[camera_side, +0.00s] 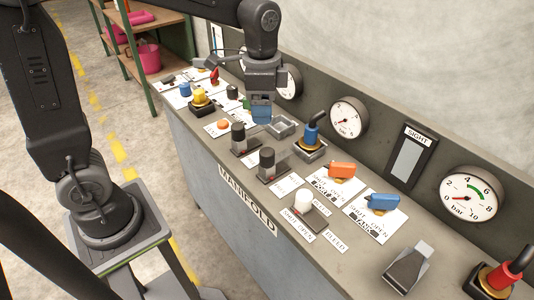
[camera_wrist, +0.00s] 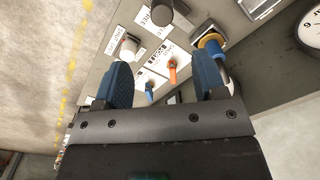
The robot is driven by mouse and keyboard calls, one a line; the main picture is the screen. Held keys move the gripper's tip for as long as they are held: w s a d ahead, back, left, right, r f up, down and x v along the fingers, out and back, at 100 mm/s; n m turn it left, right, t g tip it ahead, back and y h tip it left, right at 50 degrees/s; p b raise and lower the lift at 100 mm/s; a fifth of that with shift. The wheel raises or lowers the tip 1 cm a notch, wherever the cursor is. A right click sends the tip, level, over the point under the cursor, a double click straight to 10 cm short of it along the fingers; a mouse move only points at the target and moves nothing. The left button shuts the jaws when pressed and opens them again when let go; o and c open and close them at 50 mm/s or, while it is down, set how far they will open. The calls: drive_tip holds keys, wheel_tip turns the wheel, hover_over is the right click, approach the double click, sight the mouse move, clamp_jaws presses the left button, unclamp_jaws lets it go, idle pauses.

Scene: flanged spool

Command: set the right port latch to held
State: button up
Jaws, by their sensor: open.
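In the side view, the right knob (camera_side: 267,160) seems to be the right port latch, and the left knob (camera_side: 238,138) is nearer my gripper. In the wrist view, a dark knob (camera_wrist: 172,12) shows at the top beside a label reading FREE; I cannot tell its set position.
A blue plug (camera_side: 311,130) stands in a port to the right of my gripper. A white knob (camera_side: 303,202), an orange lever (camera_side: 342,169) and a blue lever (camera_side: 382,202) lie further right. Gauges (camera_side: 348,118) line the back panel.

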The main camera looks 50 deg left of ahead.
sight(267, 151)
drive_tip(key=shift+m, duration=0.3)
drive_tip(key=f, duration=1.4)
drive_tip(key=shift+w+f, duration=0.25)
drive_tip(key=shift+w, duration=0.15)
drive_tip(key=shift+c, duration=0.4)
